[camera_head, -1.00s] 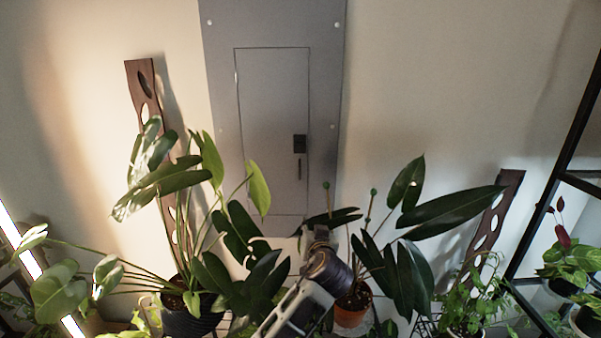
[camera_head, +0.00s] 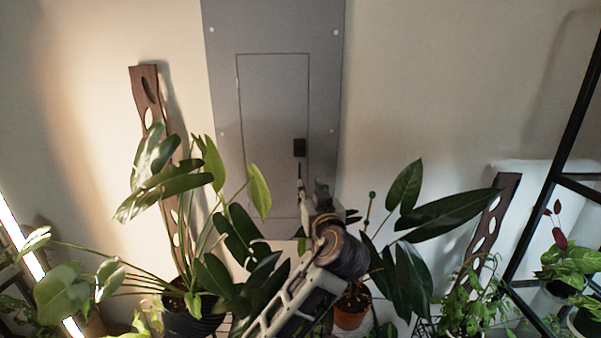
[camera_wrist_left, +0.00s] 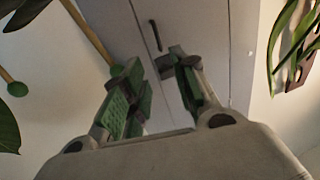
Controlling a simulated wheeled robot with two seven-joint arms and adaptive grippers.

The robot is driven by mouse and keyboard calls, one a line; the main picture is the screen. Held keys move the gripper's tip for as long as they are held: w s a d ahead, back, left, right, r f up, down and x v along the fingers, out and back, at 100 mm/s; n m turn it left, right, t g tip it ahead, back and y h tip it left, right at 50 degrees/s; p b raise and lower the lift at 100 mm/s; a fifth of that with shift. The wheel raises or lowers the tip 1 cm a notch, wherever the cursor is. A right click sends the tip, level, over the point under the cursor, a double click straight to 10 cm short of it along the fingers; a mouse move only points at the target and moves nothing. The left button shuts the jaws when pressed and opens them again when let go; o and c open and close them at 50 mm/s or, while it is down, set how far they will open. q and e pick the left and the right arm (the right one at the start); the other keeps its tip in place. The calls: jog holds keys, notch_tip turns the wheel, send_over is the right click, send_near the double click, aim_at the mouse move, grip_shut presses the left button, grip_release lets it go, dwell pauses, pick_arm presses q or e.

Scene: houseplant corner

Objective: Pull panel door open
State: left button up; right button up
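The grey panel door (camera_head: 265,110) sits flush in its grey frame (camera_head: 222,90) on the wall and looks shut. A dark latch (camera_head: 299,147) is on its right side, with a thin dark vertical handle (camera_head: 299,170) below it. My left gripper (camera_head: 311,191) is just below the handle and partly covers its lower end. In the left wrist view my left gripper (camera_wrist_left: 156,68) is open, its green-padded fingers apart with nothing between them. The handle (camera_wrist_left: 155,35) shows beyond the fingertips there, and no contact is visible. My right gripper is out of view.
A large-leaved plant in a dark pot (camera_head: 190,322) stands left of my arm. A plant in an orange pot (camera_head: 351,312) stands close on its right, leaves near the arm. A black shelf frame (camera_head: 545,180) is at the right.

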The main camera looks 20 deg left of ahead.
aim_at(300, 171)
pick_arm(q)
jog(key=shift+p+x, duration=1.8)
jog(key=shift+x, duration=4.95)
grip_shut()
